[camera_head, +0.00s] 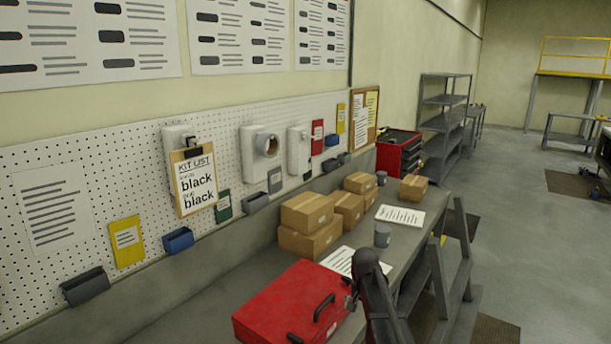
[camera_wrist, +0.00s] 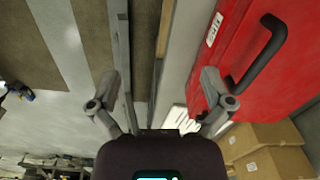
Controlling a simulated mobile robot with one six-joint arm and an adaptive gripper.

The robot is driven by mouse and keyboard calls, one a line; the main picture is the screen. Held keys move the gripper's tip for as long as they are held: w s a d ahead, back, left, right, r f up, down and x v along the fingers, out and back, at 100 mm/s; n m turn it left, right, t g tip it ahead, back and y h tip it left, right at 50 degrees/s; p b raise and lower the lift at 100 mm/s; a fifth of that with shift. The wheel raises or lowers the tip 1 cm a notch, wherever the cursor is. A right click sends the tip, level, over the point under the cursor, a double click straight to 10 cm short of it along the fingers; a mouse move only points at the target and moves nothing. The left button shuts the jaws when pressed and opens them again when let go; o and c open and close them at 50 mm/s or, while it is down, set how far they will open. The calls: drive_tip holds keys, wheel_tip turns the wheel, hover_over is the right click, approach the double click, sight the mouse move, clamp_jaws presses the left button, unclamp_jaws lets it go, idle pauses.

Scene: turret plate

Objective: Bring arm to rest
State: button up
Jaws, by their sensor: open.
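My gripper (camera_wrist: 160,80) is open in the wrist view, with its two fingers spread wide and nothing between them. The red toolbox (camera_head: 290,305) lies on the grey workbench in the head view. It also fills the upper right of the wrist view (camera_wrist: 245,55), beside the right finger; I cannot tell if they touch. My dark arm stands upright at the bottom middle of the head view, just right of the toolbox. Most of my gripper is hidden there.
Several cardboard boxes (camera_head: 310,212) stand along the workbench (camera_head: 405,237), with a grey cup (camera_head: 382,235) and paper sheets (camera_head: 399,216). A clipboard (camera_head: 194,180) reading "KIT LIST", black, black hangs on the pegboard (camera_head: 95,165). Open floor (camera_head: 510,220) lies to the right.

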drive_tip(key=s+f+n+b, duration=0.2)
drive_tip(key=s+f+b, duration=0.2)
drive_tip(key=s, duration=0.6)
drive_tip(key=s+f+n+b, duration=0.3)
drive_tip(key=s+f+b, duration=0.2)
drive_tip(key=s, duration=0.6)
drive_tip(key=shift+d+f+b, duration=0.15)
drive_tip(key=shift+f+b, duration=0.15)
drive_tip(key=shift+f, duration=0.4)
drive_tip(key=shift+c, duration=0.2)
